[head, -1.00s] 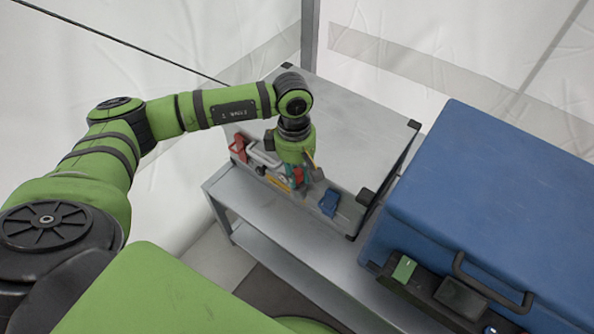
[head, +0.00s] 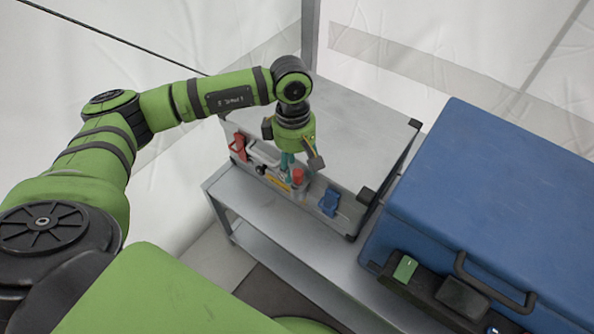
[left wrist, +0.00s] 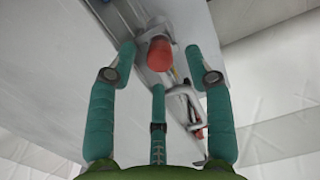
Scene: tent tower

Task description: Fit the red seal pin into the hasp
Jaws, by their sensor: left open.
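The red seal pin (head: 298,176) stands at the front side of the grey case on the bench. In the left wrist view its rounded red end (left wrist: 160,54) points toward the camera, with a pale grey part behind it. My left gripper (head: 301,165) is just above the pin, its teal fingers spread and apart from it. In the left wrist view the open fingers (left wrist: 160,66) surround the red end without visibly touching it. The hasp is not clearly made out, so I cannot tell how deep the pin sits. My right gripper is out of view.
A red latch (head: 238,147) and a pale handle (head: 264,158) are left of the pin; a blue latch (head: 328,202) is right of it. A large blue case (head: 490,190) stands close on the right. The grey case's top (head: 365,130) is clear.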

